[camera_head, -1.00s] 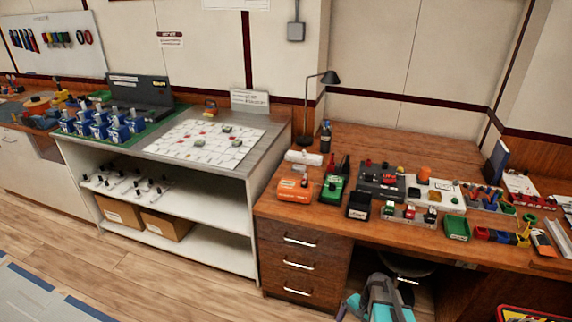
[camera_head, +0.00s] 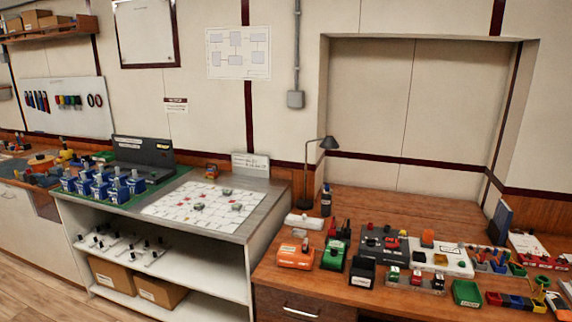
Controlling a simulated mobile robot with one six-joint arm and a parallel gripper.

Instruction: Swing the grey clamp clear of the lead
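I cannot pick out the grey clamp or the lead for certain at this size. Several blue blocks with grey upright tops (camera_head: 100,184) stand on a green mat on the left bench. Two small grey-green pieces lie on the gridded white sheet (camera_head: 165,205) next to them. Several units with coloured knobs or terminals stand on the wooden desk, among them an orange box (camera_head: 295,257), a green box (camera_head: 335,256) and a dark grey board (camera_head: 376,243). My gripper is not in view.
The wooden desk (camera_head: 375,204) is bare at the back. A black lamp (camera_head: 322,144) and a dark bottle (camera_head: 326,200) stand at its left. The white shelf unit (camera_head: 200,268) holds cardboard boxes (camera_head: 160,291) below. Small trays crowd the desk's right front.

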